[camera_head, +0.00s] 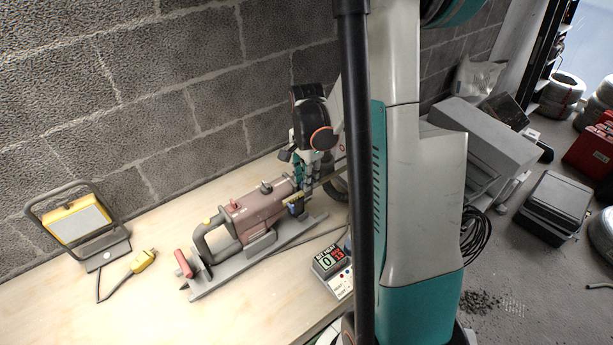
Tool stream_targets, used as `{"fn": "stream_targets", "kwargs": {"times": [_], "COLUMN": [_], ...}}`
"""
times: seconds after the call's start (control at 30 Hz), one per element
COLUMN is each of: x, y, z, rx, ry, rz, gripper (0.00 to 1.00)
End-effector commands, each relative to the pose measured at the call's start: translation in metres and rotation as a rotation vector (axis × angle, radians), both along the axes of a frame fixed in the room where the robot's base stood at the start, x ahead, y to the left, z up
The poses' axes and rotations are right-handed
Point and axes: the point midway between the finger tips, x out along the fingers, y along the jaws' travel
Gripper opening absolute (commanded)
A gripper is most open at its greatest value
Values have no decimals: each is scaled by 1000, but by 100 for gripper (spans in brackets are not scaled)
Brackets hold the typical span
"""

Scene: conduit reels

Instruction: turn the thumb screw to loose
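A machine with a dull red body (262,208) and a grey handle lies on a long grey base rail (225,278) on the bench. A red grip (183,263) is at its left end. My gripper (302,181) points down at the machine's right end, close to or touching it. The fingers are small and partly overlapped by the machine's end parts, so their opening cannot be made out. I cannot pick out the thumb screw with certainty. Small dark knobs (265,187) stand on top of the red body. The area at my fingertips is cluttered and partly hidden.
A yellow work lamp (78,222) and a yellow plug (144,261) lie left. A block wall (150,90) closes the back. The front left bench (90,320) is clear.

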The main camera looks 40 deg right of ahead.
Motion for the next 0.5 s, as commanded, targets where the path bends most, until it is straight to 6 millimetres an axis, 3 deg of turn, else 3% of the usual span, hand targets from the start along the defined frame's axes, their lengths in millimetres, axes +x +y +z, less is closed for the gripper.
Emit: {"fn": "stream_targets", "kwargs": {"times": [0.03,0.1,0.5], "x": [0,0,0], "y": [0,0,0], "z": [0,0,0], "rx": [0,0,0], "ry": [0,0,0], "rz": [0,0,24], "gripper": [11,0,0]}}
